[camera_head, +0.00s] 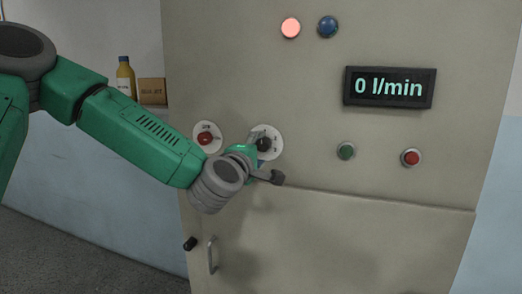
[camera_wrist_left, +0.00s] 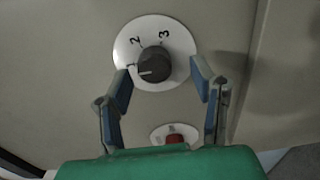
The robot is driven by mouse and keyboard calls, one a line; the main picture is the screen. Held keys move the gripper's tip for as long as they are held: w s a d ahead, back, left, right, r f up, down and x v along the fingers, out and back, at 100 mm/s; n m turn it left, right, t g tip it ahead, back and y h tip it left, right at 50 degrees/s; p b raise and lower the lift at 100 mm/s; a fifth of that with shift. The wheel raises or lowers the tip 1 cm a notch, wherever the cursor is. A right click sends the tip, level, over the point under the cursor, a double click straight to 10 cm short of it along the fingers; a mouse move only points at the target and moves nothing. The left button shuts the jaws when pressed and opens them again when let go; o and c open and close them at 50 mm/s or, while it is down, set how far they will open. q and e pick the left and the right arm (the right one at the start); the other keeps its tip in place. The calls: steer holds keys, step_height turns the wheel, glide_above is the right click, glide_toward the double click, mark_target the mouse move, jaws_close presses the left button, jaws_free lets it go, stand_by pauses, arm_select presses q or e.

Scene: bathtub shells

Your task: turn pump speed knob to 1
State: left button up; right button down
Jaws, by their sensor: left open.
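The pump speed knob (camera_wrist_left: 155,64) is dark and round, on a white dial (camera_wrist_left: 178,40) with the numerals 1, 2 and 3. Its white mark points left in the left wrist view, close to the 1, which one finger nearly covers. In the head view the knob (camera_head: 264,144) is partly hidden by my left gripper (camera_head: 262,152). My left gripper (camera_wrist_left: 161,76) is open, with a finger on each side of the knob and gaps to it. I cannot tell how deep the fingers reach. My right gripper is out of view.
A red switch (camera_head: 205,138) on a white plate sits left of the knob. The display (camera_head: 389,87) reads 0 l/min. Green (camera_head: 346,151) and red (camera_head: 411,157) buttons are to the right. A lit red lamp (camera_head: 290,27) and a blue one (camera_head: 328,27) are above. A handle (camera_head: 212,255) is below.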

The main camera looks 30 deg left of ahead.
arm_select(q)
steer(key=v, duration=0.5)
steer(key=shift+s+f, duration=0.15)
steer(key=shift+s, duration=0.15)
